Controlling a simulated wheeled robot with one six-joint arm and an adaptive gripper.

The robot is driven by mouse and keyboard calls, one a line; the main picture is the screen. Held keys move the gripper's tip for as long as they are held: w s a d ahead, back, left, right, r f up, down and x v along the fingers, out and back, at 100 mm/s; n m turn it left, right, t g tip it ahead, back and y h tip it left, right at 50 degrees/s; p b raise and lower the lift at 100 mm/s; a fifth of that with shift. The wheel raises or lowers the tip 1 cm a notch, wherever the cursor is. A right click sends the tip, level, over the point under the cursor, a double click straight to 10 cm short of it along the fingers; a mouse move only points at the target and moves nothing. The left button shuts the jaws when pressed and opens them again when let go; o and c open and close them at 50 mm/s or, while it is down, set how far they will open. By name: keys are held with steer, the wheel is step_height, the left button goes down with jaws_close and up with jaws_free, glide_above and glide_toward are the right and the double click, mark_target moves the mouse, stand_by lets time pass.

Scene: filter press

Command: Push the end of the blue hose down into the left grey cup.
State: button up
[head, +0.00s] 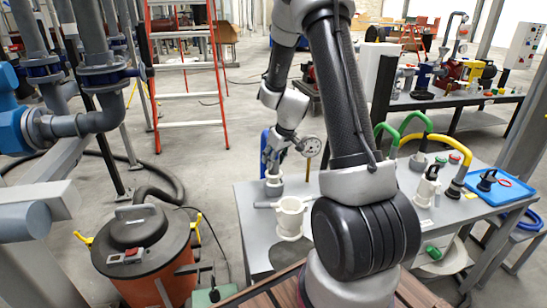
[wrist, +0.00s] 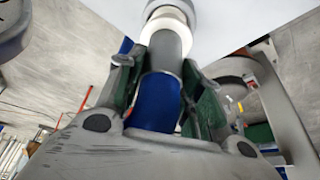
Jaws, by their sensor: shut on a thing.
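My gripper (head: 272,160) is above the left end of the grey table in the head view, pointing down. In the wrist view my gripper (wrist: 168,68) is shut on the blue hose (wrist: 158,102), its green pads on both sides. The hose's grey end (wrist: 168,42) sticks out past the fingertips towards a white ring and the left grey cup (wrist: 184,5). The left grey cup (head: 274,187) stands right under my gripper in the head view. The end lines up with the cup and appears to meet the white ring; how deep it sits I cannot tell.
Green and yellow hoses (head: 451,142), a white jug (head: 427,188) and a blue tray (head: 514,190) are farther right. An orange drum (head: 150,280) stands left of the table.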

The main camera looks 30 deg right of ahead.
steer(key=shift+f, duration=0.9)
steer(key=o, duration=1.3)
steer(key=a+v, duration=0.1)
steer(key=v, duration=1.1)
steer(key=s+a+m+g, duration=0.1)
steer(key=s+m+g, duration=0.2)
steer(key=s, duration=0.4)
steer(key=shift+s+a+r+n+t+h, duration=0.15)
steer(key=shift+s+a+r+t, duration=0.6)
steer(key=shift+s+r, duration=2.15)
steer(key=shift+s+a+r+n+t+h, duration=0.15)
steer(key=shift+s+a+r, duration=1.1)
steer(key=shift+s+r, duration=1.65)
steer(key=shift+s+a+r+n+t+h, duration=0.15)
steer(key=shift+s+a+r+t, duration=0.6)
steer(key=shift+s+r, duration=2.15)
